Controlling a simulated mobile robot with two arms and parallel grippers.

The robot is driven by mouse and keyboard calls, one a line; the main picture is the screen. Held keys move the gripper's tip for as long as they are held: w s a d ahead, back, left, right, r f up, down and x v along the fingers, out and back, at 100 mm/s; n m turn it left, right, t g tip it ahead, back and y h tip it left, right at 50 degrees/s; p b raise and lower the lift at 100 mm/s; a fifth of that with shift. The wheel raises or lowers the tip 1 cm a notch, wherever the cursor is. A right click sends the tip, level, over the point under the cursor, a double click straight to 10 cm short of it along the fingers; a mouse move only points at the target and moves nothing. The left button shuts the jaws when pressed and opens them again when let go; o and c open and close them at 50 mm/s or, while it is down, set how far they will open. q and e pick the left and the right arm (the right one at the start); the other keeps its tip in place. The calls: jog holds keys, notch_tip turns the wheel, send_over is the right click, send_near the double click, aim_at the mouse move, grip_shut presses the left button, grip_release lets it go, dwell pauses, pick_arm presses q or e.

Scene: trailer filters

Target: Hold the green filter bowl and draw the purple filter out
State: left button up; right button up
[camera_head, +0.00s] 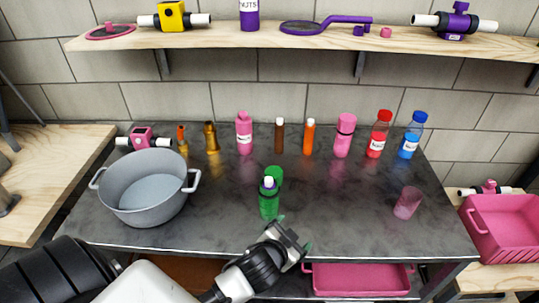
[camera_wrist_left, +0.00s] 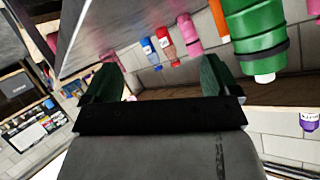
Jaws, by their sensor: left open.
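The green filter bowl (camera_head: 269,204) stands upright near the middle of the dark counter. A small pale, faintly purple top (camera_head: 268,182) sticks out of it; the rest of what is inside is hidden. A round green piece (camera_head: 275,173) shows just behind it. In the left wrist view, which is tilted over, the green bowl (camera_wrist_left: 257,30) is at the upper right, outside the jaws. My left gripper (camera_head: 296,243) is at the counter's front edge, right of and nearer than the bowl. It is open, empty and apart from the bowl. My right gripper is not in view.
A grey pot (camera_head: 145,205) stands left on the counter, and a translucent pink cup (camera_head: 407,202) right. Several bottles and small fittings line the back, including a red bottle (camera_head: 379,134). A pink bin (camera_head: 360,280) sits below the front edge.

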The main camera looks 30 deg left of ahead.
pick_arm(q)
jog(key=w+d+r+m+t+h, duration=0.55)
jog(key=w+r+m+h, duration=0.25)
jog(key=r, duration=0.4)
notch_tip(320, 180, up, 2)
jog(key=m+g+y+p, duration=0.2)
jog(key=m+g+y, duration=0.5)
jog(key=m+g, duration=1.05)
send_over(269, 188)
jog(key=w+a, duration=0.2)
jog(key=shift+d+r+n+g, duration=0.1)
jog(key=shift+d+n+g, duration=0.05)
jog(key=shift+n+g, duration=0.95)
jog(key=f, duration=0.3)
jog(key=f+p, duration=0.1)
jog(key=f, duration=0.3)
jog(key=s+d+f+p, duration=0.1)
jog(key=f, duration=0.2)
jog(key=shift+f, duration=0.3)
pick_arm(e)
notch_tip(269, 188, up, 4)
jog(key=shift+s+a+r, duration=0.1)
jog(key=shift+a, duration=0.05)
